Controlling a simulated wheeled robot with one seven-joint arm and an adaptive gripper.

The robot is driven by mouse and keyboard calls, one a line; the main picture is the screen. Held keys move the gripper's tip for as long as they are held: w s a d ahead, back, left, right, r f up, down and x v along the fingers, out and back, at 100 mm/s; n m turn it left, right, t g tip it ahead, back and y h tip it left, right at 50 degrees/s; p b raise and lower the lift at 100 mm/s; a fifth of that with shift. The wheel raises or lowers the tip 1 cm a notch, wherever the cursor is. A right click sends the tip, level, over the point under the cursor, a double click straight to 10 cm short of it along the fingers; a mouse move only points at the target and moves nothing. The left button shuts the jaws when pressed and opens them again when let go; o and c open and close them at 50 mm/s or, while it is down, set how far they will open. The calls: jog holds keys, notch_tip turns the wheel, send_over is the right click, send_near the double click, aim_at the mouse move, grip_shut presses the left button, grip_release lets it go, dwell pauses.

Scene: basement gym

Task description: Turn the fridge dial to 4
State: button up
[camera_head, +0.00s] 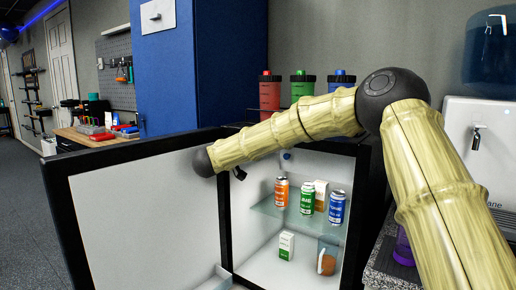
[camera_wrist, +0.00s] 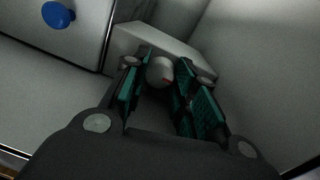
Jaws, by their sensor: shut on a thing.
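The small fridge (camera_head: 223,215) stands open, its door (camera_head: 145,215) swung out to the left. My gripper (camera_wrist: 160,84) is shut on the dial, with one green-padded finger on each side. In the head view only a dark part of my gripper (camera_head: 239,173) shows at the fridge's upper left inside; my arm hides the dial there. No numbers on the dial can be read.
A blue knob (camera_wrist: 57,14) is left of the dial; a blue knob also shows inside the fridge (camera_head: 287,155). Cans, including an orange one (camera_head: 281,192), stand on the glass shelf (camera_head: 268,208). A carton (camera_head: 286,245) stands below. Several bottles (camera_head: 302,86) stand on top.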

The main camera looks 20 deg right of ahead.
jog(key=shift+m+p, duration=0.6)
jog(key=shift+m, duration=0.9)
jog(key=o, duration=1.1)
jog(key=shift+c, duration=0.2)
jog(key=v, duration=1.2)
jog(key=shift+r, duration=0.15)
